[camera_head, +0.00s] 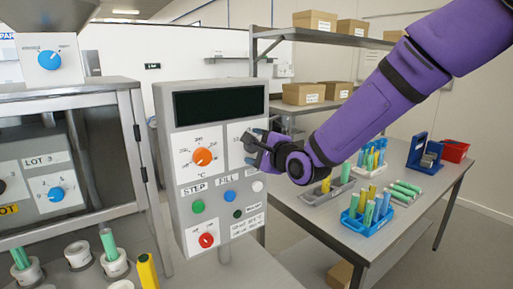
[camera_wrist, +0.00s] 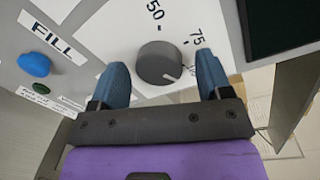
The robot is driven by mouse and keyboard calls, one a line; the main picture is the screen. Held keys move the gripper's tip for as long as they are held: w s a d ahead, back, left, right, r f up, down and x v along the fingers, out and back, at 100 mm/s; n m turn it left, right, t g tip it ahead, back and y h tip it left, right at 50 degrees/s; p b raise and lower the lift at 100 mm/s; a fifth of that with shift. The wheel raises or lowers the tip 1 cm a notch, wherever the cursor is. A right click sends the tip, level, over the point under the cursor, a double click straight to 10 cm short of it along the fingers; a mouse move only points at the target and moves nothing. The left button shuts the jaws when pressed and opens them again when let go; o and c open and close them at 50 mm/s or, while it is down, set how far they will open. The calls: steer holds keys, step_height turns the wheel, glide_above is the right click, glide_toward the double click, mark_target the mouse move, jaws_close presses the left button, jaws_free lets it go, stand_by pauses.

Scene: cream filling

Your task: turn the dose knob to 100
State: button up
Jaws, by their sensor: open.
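The dose knob (camera_wrist: 160,63) is a dark grey round knob on a white dial face, seen in the wrist view. Its white pointer line points to the lower right, toward a label mostly hidden by a finger. The marks 50 and 75 are readable. My gripper (camera_head: 252,148) is open at the right dial of the control panel (camera_head: 183,223) in the head view. In the wrist view its two blue fingertips stand on either side of the knob, with visible gaps. The knob is hidden behind my gripper in the head view.
Left of the dose dial sits an orange temperature knob (camera_head: 202,157). Below are a green button (camera_head: 198,206), a blue button (camera_head: 230,196) and a red knob (camera_head: 206,240). A table (camera_head: 337,228) with racks of tubes stands to the right, below my arm.

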steer(key=v, duration=1)
steer(key=shift+s+d, duration=0.2)
steer(key=shift+s, duration=0.1)
steer(key=s+d+r+n+g+h, duration=0.1)
steer(key=s+d+n+g+h, duration=0.1)
steer(key=s+d+n+h, duration=0.4)
steer(key=s+d+r+n+g+h, duration=0.1)
steer(key=s+d+n+h, duration=0.15)
steer(key=d, duration=0.65)
steer(key=s+d+n+g+h, duration=0.1)
steer(key=s+d+n+g, duration=0.1)
steer(key=s, duration=0.6)
steer(key=s+d+r+n+g, duration=0.1)
steer(key=s+d+n+g, duration=0.2)
steer(key=s, duration=0.6)
steer(key=shift+d+n+g+h, duration=0.35)
steer(key=shift+d+n, duration=0.5)
steer(key=shift+d, duration=0.35)
